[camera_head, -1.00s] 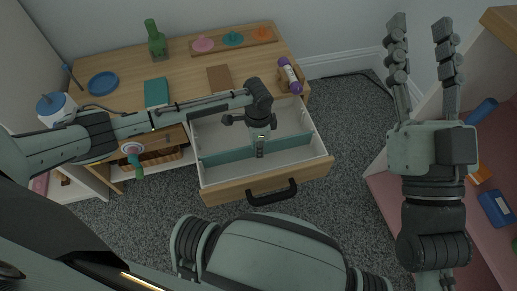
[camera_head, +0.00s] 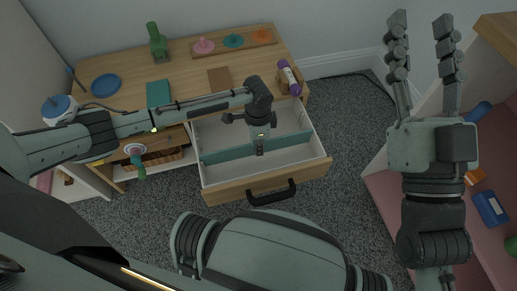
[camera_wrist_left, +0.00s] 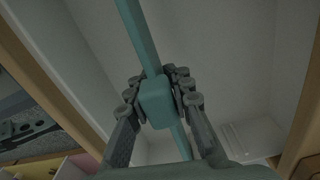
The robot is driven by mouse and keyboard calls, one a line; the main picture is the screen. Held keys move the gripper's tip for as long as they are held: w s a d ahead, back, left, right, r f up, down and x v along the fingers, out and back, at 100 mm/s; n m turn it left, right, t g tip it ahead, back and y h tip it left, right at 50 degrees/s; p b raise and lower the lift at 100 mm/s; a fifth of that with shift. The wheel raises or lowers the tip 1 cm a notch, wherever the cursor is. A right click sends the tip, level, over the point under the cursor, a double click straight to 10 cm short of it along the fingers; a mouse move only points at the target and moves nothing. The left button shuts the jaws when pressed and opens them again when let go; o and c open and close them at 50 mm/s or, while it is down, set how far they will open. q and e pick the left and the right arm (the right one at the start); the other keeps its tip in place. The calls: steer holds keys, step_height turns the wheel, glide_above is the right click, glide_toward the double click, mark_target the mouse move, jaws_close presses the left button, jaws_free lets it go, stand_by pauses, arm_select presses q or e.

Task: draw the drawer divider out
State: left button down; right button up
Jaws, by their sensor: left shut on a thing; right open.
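The drawer divider (camera_head: 225,153) is a long teal strip standing on edge across the open white drawer (camera_head: 262,190). In the left wrist view the divider (camera_wrist_left: 139,32) runs between my fingers, with a thicker teal block at its middle. My left gripper (camera_head: 260,149) points down into the drawer and is shut on the divider; it also shows in the left wrist view (camera_wrist_left: 158,88). Whether the divider's lower edge is clear of the drawer floor I cannot tell. My right gripper (camera_head: 422,22) is open and empty at the right, its fingers spread apart.
The wooden desk (camera_head: 185,72) above the drawer carries a green figure (camera_head: 157,44), a blue dish (camera_head: 104,84), a teal book (camera_head: 158,93) and a purple-ended roll (camera_head: 289,77). A pink shelf unit (camera_head: 440,205) stands at the right. Carpet is clear in front of the drawer.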

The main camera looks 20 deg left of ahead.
arm_select(q)
steer(key=shift+r+p, duration=3.85)
steer(key=shift+p, duration=0.15)
